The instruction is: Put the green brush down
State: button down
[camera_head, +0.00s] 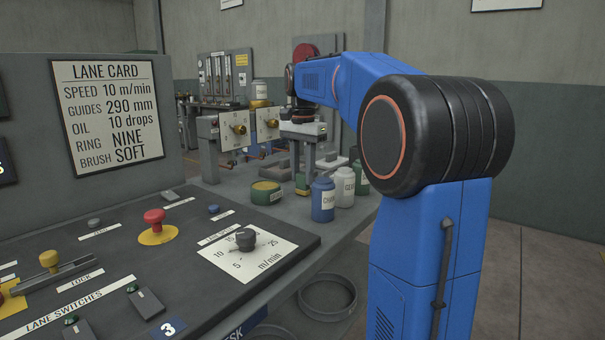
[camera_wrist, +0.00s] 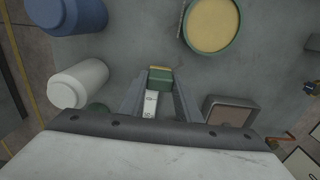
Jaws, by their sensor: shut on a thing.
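The green brush (camera_wrist: 160,79) is between the two fingers of my gripper (camera_wrist: 159,92) in the wrist view, with a yellowish edge at its far end and a white marked strip behind it. My gripper is shut on it. In the head view my gripper (camera_head: 303,172) points down over the grey bench, behind the bottles. The green brush (camera_head: 302,185) shows there as a small green piece low at the fingers. I cannot tell whether it touches the bench top.
A green tin with a yellow top (camera_head: 266,192) stands left of the brush. A blue bottle (camera_head: 323,201), a white bottle (camera_head: 345,188) and a green bottle (camera_head: 361,180) stand to its right. Bare bench (camera_wrist: 135,45) lies ahead of the fingers.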

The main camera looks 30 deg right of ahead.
aim_at(303, 174)
jog(key=shift+f, duration=0.15)
jog(key=c, duration=1.3)
grip_release()
notch_tip(303, 174, up, 12)
jog(key=shift+s, duration=0.15)
